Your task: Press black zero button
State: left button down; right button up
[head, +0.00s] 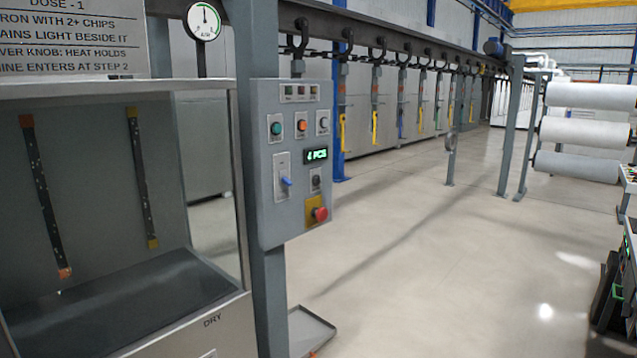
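A grey control panel (291,160) is mounted on a post left of centre in the head view. A small dark button (315,180) sits on a light plate under the green "4 PCS" display (316,155). It looks like the black button, but any zero marking is too small to read. Above are a green button (276,128), an orange button (302,125) and a pale button (323,123). A blue lever (286,181) is to its left. A red mushroom button (319,213) on a yellow plate is just below. Neither of my grippers is in view.
An open-fronted booth (95,200) with hanging strips and a "DRY" label stands at left. A tray (310,332) lies low beside the post. Overhead hooks (377,55) run into the distance. The floor right of the panel is clear.

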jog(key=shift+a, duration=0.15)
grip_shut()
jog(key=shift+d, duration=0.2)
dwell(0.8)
